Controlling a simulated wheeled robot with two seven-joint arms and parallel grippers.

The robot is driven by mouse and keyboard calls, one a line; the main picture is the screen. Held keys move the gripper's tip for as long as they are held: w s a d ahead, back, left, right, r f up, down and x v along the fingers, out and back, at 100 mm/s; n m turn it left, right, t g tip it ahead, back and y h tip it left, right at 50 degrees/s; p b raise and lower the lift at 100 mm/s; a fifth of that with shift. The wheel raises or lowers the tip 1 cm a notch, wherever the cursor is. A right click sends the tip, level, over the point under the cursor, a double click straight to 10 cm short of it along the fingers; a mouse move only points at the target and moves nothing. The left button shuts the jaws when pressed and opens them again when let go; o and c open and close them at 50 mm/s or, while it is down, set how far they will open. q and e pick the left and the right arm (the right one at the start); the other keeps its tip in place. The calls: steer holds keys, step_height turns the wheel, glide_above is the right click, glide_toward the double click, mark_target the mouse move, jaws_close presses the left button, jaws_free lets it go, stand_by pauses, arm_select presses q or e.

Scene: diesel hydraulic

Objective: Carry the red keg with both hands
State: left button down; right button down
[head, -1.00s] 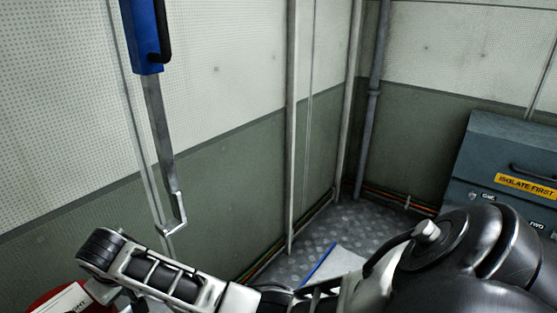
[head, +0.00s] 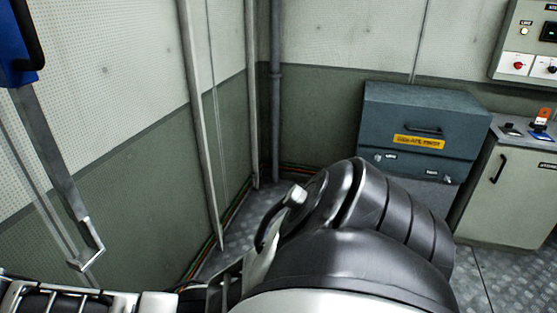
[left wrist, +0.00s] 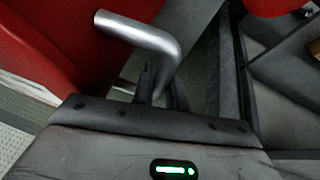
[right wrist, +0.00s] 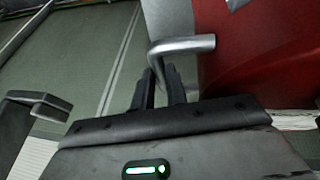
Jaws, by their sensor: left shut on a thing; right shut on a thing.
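The red keg (left wrist: 75,45) fills the upper left of the left wrist view, with a bent silver handle (left wrist: 140,35) on its side. My left gripper (left wrist: 160,85) is shut on that handle. In the right wrist view the keg (right wrist: 260,55) is at the right, with another bent silver handle (right wrist: 185,46). My right gripper (right wrist: 160,85) is shut on this handle where it bends down between the fingers. The head view shows neither the keg nor the grippers, only parts of my arms. The keg's underside is hidden, so I cannot tell its height.
A blue-grey cabinet (head: 415,110) with a yellow label stands in the far corner. A pale cabinet (head: 510,195) and a wall control panel (head: 525,45) are at the right. Some checker-plate floor (head: 515,275) shows clear at lower right.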

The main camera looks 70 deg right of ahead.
arm_select(q)
steer(key=shift+w+r, duration=0.25)
steer(key=shift+r, duration=0.05)
arm_select(e)
steer(key=shift+w+r, duration=0.25)
steer(key=shift+r, duration=0.05)
